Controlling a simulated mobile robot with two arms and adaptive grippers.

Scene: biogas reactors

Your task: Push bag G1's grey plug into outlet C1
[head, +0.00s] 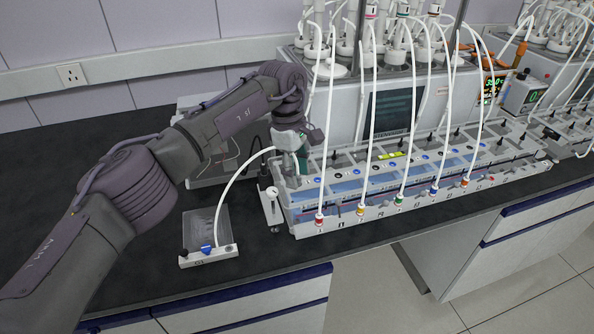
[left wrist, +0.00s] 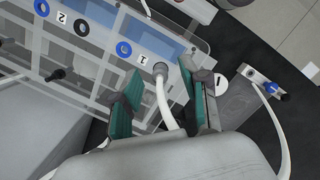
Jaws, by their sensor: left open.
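Bag G1 (head: 208,256) lies flat on the dark bench, with a blue valve on its white bar. It also shows at the right of the left wrist view (left wrist: 238,107). Its white tube arches up to my left gripper (head: 300,165). In the left wrist view my left gripper (left wrist: 158,82) is open, with its teal fingers on either side of the grey plug (left wrist: 161,68). The plug stands at the clear rack panel, in line with the ringed ports and beside label 1; its seat is the apparent place of outlet C1. I cannot tell how deep it sits. My right gripper is out of view.
The long reactor rack (head: 420,200) runs right from my left gripper, with several white tubes ending in coloured connectors along its front. A small white valve plate (head: 272,205) stands between bag and rack. Bare bench lies left of the bag.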

